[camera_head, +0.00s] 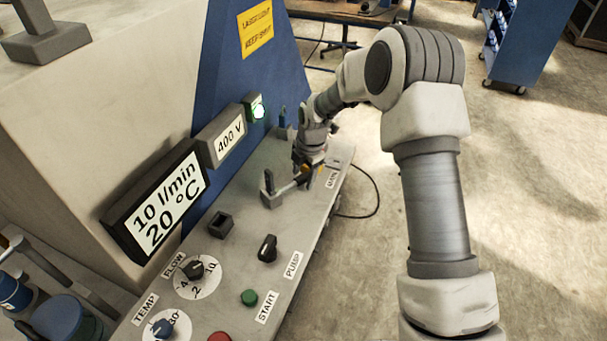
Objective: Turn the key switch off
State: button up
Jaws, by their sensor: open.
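My gripper (307,174) is at the far end of the grey control panel (240,220), just left of the MAIN label (333,179). It points down at the panel, with its jaws apart. My wrist hides part of the panel's far end.
The black PUMP knob (267,248), green START button (249,297), FLOW knob (195,269) and an empty square socket (220,224) are on the near panel. Display boxes (155,203) rise along its left side. Open floor lies right.

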grip_shut()
dwell(1.3)
